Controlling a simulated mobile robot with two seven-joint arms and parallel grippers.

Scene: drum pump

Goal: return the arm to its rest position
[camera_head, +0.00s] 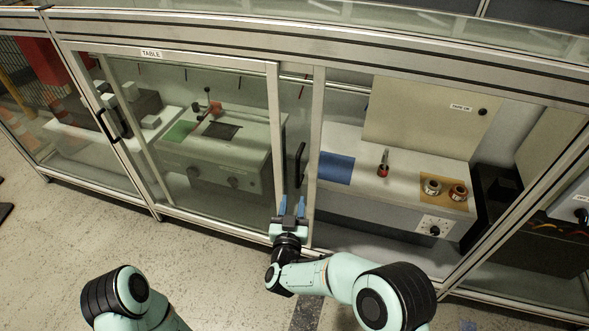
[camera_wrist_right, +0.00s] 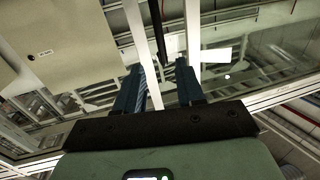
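My right gripper (camera_head: 292,206) is in front of the glass cabinet, low beside a metal door post. Its two blue fingers are apart with nothing between them; the right wrist view shows the same two fingers (camera_wrist_right: 158,86) spread. A black vertical door handle (camera_head: 299,165) is just beyond the fingertips in the head view. In the right wrist view a black bar (camera_wrist_right: 157,30), likely this handle, lies ahead of the gap; contact cannot be made out. My left arm (camera_head: 125,296) shows only in part at the bottom left, and its gripper is out of view.
The cabinet's metal frame (camera_head: 170,60) and glass run across the view. A second black handle (camera_head: 107,125) is on the left. The floor (camera_head: 60,250) in front is clear.

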